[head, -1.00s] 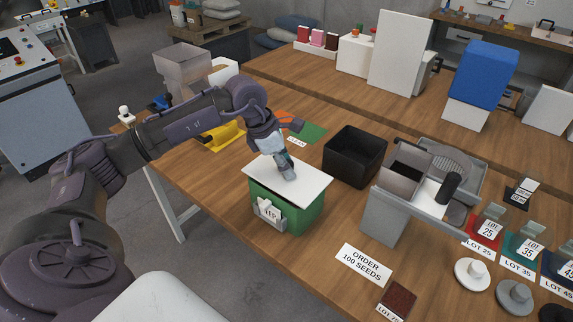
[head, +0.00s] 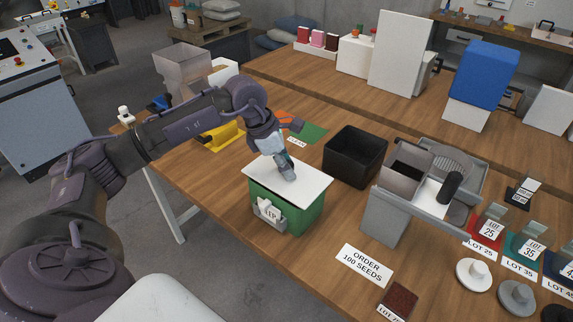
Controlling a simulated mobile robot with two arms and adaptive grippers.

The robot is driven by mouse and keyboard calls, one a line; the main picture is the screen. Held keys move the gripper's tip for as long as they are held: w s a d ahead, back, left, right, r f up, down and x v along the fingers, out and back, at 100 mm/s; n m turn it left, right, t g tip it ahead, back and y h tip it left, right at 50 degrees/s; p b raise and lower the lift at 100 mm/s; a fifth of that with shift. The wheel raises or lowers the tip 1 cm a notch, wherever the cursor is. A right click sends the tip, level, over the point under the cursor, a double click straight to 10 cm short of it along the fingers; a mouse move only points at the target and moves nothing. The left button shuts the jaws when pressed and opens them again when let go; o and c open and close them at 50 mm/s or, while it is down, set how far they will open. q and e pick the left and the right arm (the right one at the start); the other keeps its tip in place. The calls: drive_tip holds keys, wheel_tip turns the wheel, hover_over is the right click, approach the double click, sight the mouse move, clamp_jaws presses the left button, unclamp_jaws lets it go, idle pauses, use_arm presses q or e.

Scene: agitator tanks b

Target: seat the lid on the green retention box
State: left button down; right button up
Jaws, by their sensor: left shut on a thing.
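The green retention box (head: 304,219) stands on the wooden table with a label holder on its front. The white lid (head: 312,191) lies flat across the top of the box and covers its opening. Whether it is fully down on the rim all round I cannot tell. My left gripper (head: 287,172) comes down from above onto the middle of the lid and is shut on it; the fingertips hide the part they grip. My right gripper does not show.
A black open bin (head: 354,157) stands right of the box, with a grey hopper device (head: 391,207) beyond it. An order card (head: 363,264) lies in front. A green mat (head: 311,133) lies behind. Lot stands (head: 490,228) and round knobbed pieces (head: 472,273) are at the right.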

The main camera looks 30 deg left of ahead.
use_arm(q)
drive_tip(key=shift+f+b, duration=0.55)
drive_tip(key=shift+f, duration=0.2)
drive_tip(key=c, duration=0.7)
unclamp_jaws()
drive_tip(key=v, duration=1.2)
